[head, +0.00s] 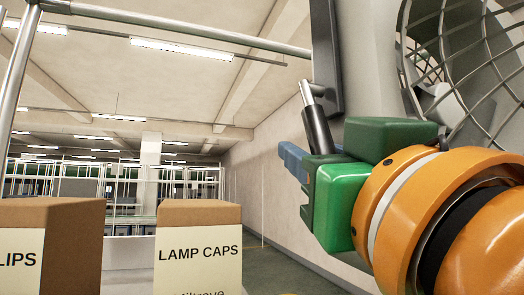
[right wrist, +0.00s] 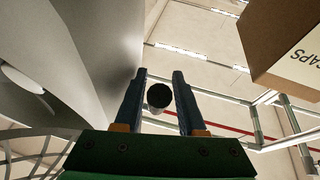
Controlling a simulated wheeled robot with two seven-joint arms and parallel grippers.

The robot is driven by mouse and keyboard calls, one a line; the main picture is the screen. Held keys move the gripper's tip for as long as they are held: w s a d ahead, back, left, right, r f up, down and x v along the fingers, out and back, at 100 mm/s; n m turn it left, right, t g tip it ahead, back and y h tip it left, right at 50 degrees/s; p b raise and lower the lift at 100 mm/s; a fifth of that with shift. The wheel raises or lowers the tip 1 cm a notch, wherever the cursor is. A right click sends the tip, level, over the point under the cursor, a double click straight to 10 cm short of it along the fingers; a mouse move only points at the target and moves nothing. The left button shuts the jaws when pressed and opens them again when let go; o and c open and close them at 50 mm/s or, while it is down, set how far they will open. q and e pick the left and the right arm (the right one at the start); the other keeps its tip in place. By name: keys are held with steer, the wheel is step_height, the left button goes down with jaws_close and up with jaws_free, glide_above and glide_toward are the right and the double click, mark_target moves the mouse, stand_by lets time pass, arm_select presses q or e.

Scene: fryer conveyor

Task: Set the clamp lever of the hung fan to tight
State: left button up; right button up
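The hung fan (head: 455,50), with a round wire cage and a pale grey housing, fills the upper right of the head view. Its clamp lever (head: 318,131) has a black grip on a short metal rod, below a dark bracket (head: 325,50), and slants down and slightly right. My right gripper (head: 290,158), green with blue fingers, is at the lever. In the right wrist view the lever's round black end (right wrist: 159,96) sits between the open fingers (right wrist: 160,75), with a gap visible on each side. My left gripper is not in view.
A metal pipe (head: 180,28) runs overhead, with an upright (head: 17,65) at the left. Two cardboard boxes stand at lower left, one labelled LAMP CAPS (head: 198,213), the other (head: 50,218) cut by the frame edge. A wall (head: 280,190) and open floor lie behind.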

mark_target(327, 141)
steer(key=s, duration=0.2)
steer(key=shift+s+d+r, duration=0.15)
steer(key=shift+s+r, duration=0.1)
steer(key=shift+s, duration=0.15)
steer(key=shift+c, duration=1.3)
steer(key=shift+s+d, duration=0.1)
steer(key=shift+s, duration=0.05)
jaws_close()
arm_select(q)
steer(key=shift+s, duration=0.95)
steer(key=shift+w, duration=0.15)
